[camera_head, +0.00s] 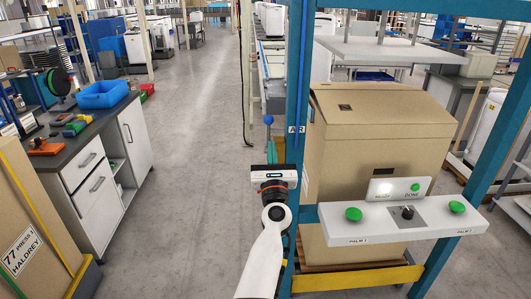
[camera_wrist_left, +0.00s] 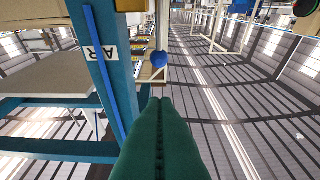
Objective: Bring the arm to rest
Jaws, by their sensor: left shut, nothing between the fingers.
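My left arm comes in from the bottom middle of the head view. Its left gripper (camera_head: 271,146) points away from me, beside the blue upright post (camera_head: 297,105) marked AIR. In the left wrist view the green fingers (camera_wrist_left: 155,100) are shut together with nothing between them. A blue ball knob (camera_head: 268,119) shows just beyond the fingertips. It also shows in the left wrist view (camera_wrist_left: 158,59), with a visible gap between it and the fingers. My right gripper is in neither view.
A white panel (camera_head: 330,221) with green palm buttons (camera_head: 353,214) and a dark selector knob (camera_head: 407,212) stands at the right, before a large cardboard box (camera_head: 375,140). A workbench (camera_head: 104,119) with a blue bin (camera_head: 104,94) stands left. The floor between is clear.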

